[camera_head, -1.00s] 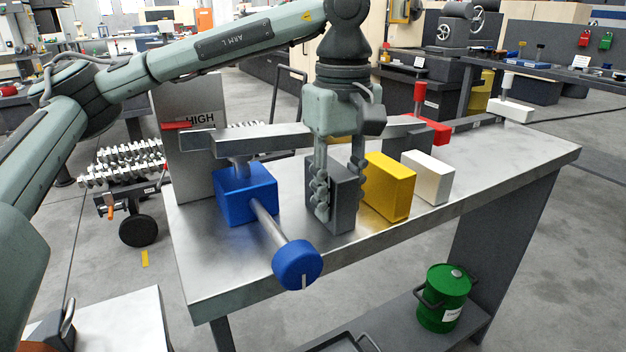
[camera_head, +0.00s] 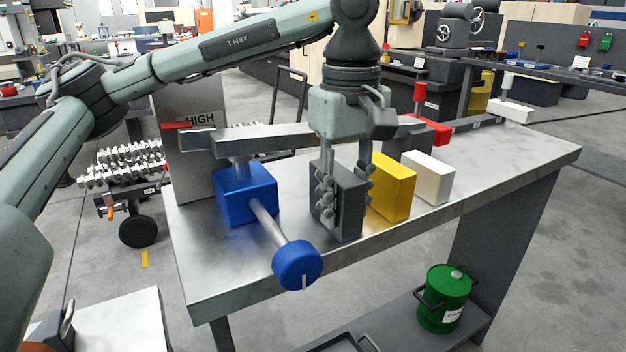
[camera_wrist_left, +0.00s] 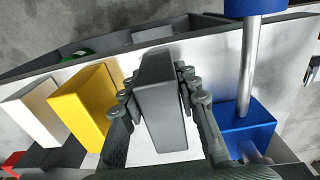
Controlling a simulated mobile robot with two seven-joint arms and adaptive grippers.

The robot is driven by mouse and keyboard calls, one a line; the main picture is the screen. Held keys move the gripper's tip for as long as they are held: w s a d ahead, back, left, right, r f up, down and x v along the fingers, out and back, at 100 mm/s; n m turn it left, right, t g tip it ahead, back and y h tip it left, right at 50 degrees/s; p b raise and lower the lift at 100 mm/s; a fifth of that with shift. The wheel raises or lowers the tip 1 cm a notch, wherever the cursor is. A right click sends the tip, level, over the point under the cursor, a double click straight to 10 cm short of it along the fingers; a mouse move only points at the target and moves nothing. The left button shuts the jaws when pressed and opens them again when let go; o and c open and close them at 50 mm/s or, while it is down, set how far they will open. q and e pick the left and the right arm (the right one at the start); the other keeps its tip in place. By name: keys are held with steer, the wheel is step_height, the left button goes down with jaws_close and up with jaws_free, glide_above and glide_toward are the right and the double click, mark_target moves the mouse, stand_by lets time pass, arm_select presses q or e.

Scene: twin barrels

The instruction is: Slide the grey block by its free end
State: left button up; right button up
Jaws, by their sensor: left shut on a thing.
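The grey block (camera_head: 348,205) stands upright on the metal bench top, near its front edge, between the blue clamp block (camera_head: 240,193) and the yellow block (camera_head: 392,185). My left gripper (camera_head: 344,208) comes down from above and is shut on the grey block, one finger on each side. My right gripper is not in view.
A white block (camera_head: 429,178) stands right of the yellow one. A grey beam (camera_head: 260,138) runs behind the blocks. The blue round knob (camera_head: 297,264) on a rod juts past the bench's front edge. Bare bench top (camera_head: 510,150) lies to the right.

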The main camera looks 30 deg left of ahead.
arm_select(q)
steer(key=o, duration=1.2)
steer(key=shift+d, duration=0.1)
steer(key=shift+s+f, duration=0.1)
steer(key=shift+f, duration=0.05)
step_height(320, 180, up, 12)
steer(key=shift+r, duration=0.15)
